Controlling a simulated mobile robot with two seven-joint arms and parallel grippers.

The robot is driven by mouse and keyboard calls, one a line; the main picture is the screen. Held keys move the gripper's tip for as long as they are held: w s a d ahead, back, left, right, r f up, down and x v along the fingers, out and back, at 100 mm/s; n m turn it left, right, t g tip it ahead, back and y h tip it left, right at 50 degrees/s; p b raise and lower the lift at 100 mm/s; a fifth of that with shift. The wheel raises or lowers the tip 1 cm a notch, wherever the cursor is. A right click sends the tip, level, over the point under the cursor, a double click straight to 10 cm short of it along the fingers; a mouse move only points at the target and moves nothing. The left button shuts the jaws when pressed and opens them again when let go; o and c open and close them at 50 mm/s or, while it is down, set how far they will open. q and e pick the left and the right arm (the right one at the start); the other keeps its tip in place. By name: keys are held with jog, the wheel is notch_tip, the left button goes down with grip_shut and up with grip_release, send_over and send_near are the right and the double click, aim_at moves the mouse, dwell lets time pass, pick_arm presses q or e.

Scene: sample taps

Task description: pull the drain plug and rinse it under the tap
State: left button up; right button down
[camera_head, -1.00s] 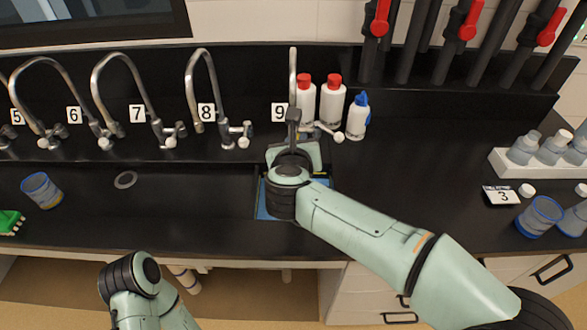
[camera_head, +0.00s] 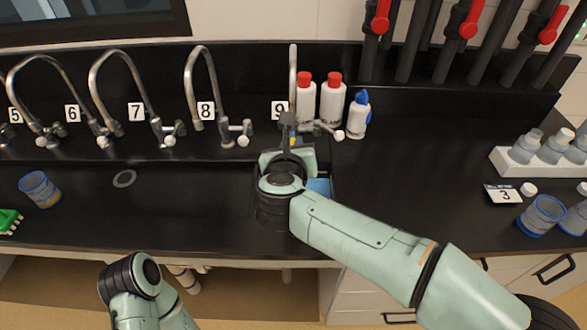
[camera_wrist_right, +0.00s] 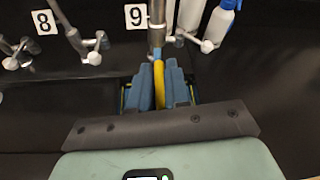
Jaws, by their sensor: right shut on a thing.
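My right gripper (camera_wrist_right: 160,88) is shut on a yellow, narrow piece, taken to be the drain plug (camera_wrist_right: 159,82), in the right wrist view. The gripper is at tap 9 (camera_wrist_right: 157,32), with the plug just below the spout in that view. I cannot tell whether they touch or if water runs. In the head view my right gripper (camera_head: 288,128) is in front of tap 9 (camera_head: 293,75), over the sink (camera_head: 319,187), mostly covering it. My left gripper is not in view.
White bottles with red caps (camera_head: 332,100) and a blue-topped bottle (camera_head: 358,115) stand right of tap 9. Tap 8 (camera_head: 207,75) is to the left. A blue-rimmed beaker (camera_head: 40,190) stands far left. The counter between is mostly clear.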

jog(key=s+b, duration=0.2)
jog(key=s, duration=0.4)
jog(key=shift+d, duration=0.35)
dwell(1.0)
jog(key=s+r+p, duration=0.2)
jog(key=s+r, duration=0.2)
jog(key=s, duration=0.1)
jog(key=shift+d, duration=0.25)
dwell(0.5)
